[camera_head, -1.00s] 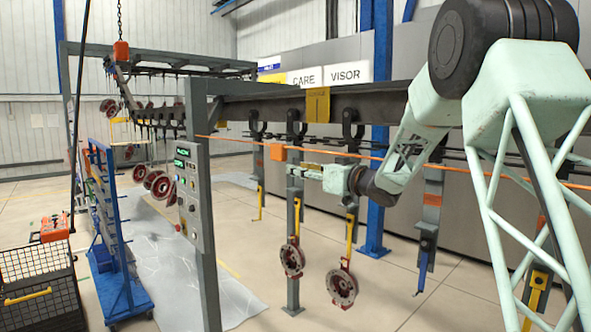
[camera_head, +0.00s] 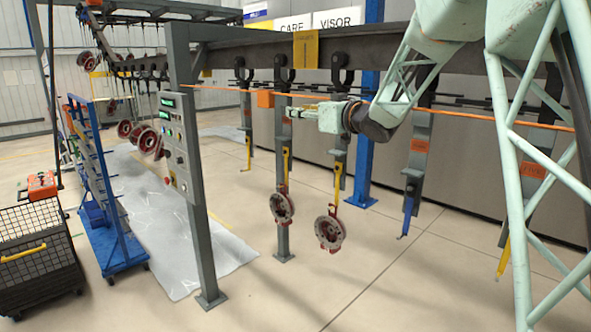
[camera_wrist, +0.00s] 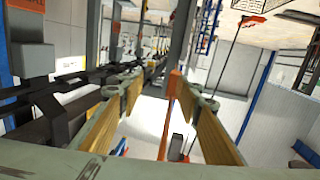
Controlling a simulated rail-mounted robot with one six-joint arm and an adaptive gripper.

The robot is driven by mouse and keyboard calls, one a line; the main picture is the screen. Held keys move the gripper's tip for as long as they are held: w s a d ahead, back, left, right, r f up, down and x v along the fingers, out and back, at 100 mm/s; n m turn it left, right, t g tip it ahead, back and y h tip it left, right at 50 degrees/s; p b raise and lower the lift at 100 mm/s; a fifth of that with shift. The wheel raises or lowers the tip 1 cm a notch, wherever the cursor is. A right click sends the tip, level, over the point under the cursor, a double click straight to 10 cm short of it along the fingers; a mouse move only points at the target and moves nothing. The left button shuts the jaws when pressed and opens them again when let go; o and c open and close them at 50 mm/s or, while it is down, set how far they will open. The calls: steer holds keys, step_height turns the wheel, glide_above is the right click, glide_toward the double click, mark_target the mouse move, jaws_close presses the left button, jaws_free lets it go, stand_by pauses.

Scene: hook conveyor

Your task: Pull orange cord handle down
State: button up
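The orange cord (camera_head: 225,90) runs across under the dark overhead beam, from the grey post towards the right. An orange block (camera_head: 265,99) sits on it, left of my gripper. My gripper (camera_head: 293,113) points left and shows just below the cord line in the head view. In the wrist view my gripper (camera_wrist: 167,88) is open, its two yellow-padded fingers well apart. The orange cord (camera_wrist: 170,100) shows in the gap between the fingers, nearer the right one. I cannot tell whether it touches either finger or how deep it lies.
Hooks hang from the beam (camera_head: 375,43), with red-brown wheel parts (camera_head: 283,208) below my gripper. A grey post with a control panel (camera_head: 175,143) stands to the left. A blue rack (camera_head: 120,240) and a black mesh bin (camera_head: 35,255) stand further left.

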steer(key=s+d+f+m+g+h+b, duration=0.15)
steer(key=s+d+h, duration=0.25)
steer(key=s+d, duration=0.45)
steer(key=s+d+f+m+h+b, duration=0.25)
steer(key=s+d, duration=0.25)
steer(key=s, duration=0.6)
steer(key=s+d+f+m+g+h+b, duration=0.15)
steer(key=s+d+h, duration=0.25)
steer(key=s+d, duration=0.4)
steer(key=s+f+g+b, duration=0.1)
steer(key=s+f, duration=0.6)
steer(key=s, duration=0.8)
steer(key=s+a+f+m+g+b, duration=0.1)
steer(key=s+f, duration=0.6)
steer(key=s, duration=0.9)
steer(key=s+a+f+m+g+b, duration=0.1)
steer(key=s+f+g, duration=0.4)
steer(key=s, duration=1)
step_height(320, 180, down, 2)
steer(key=shift+s+f+b, duration=0.25)
steer(key=shift+s+b, duration=0.05)
steer(key=shift+b, duration=0.6)
steer(key=shift+o, duration=0.6)
